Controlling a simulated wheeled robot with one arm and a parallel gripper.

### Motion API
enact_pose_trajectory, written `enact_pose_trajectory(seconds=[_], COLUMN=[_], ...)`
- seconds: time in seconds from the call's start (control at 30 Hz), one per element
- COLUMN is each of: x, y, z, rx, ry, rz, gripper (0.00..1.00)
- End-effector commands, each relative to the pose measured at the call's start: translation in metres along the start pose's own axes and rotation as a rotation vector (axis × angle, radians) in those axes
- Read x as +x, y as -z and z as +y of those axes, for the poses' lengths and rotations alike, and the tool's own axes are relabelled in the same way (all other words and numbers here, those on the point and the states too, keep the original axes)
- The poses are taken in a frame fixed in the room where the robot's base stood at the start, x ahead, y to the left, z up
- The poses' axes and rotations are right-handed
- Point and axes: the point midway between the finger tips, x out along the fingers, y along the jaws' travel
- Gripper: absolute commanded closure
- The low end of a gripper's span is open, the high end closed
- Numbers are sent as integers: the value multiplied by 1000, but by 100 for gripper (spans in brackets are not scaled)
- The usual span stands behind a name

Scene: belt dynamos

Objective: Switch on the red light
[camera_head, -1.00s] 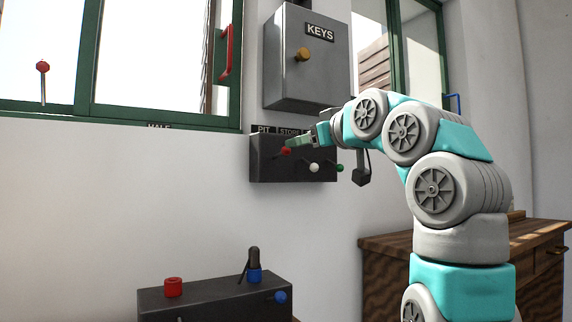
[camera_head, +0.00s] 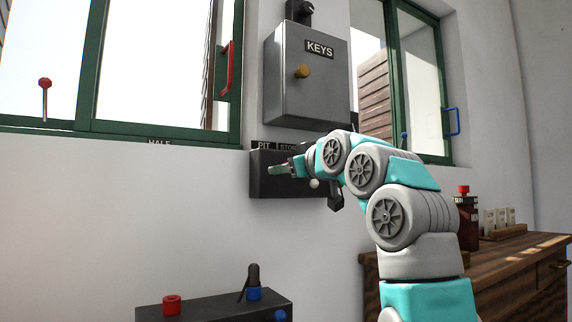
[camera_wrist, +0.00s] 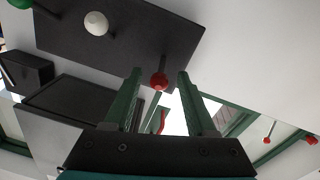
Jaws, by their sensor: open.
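A dark switch box (camera_head: 262,184) hangs on the wall under the grey KEYS cabinet, with small PIT and STORE labels above it. In the wrist view the box (camera_wrist: 165,45) carries a red-knobbed lever (camera_wrist: 158,81), a white-knobbed lever (camera_wrist: 96,23) and a green-knobbed one (camera_wrist: 18,4). My gripper (camera_head: 279,169) is at the left part of the box. In the wrist view my open gripper (camera_wrist: 160,88) has the red knob between its two green fingers, with gaps on both sides. In the head view the white knob (camera_head: 314,183) shows; red and green are hidden.
The KEYS cabinet (camera_head: 305,80) hangs just above my arm. A dark block (camera_head: 215,307) with a red button (camera_head: 172,305) and blue knobs stands below. A wooden desk (camera_head: 520,250) with a red-topped bottle (camera_head: 467,225) is at right. The wall between is clear.

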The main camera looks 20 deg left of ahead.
Motion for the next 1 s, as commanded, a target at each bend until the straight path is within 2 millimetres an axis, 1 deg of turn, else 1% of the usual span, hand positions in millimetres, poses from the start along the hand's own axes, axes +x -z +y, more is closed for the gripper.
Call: enact_pose_trajectory(seconds=[0.13,0.37,0.87,1.0], x=[7,8,8,8], y=[0,0,0,0], z=[0,0,0,0], rx=[1,0,0,0], ry=[-1,-2,-2,-2], rz=[1,1,1,1], gripper=[44,44,99,100])
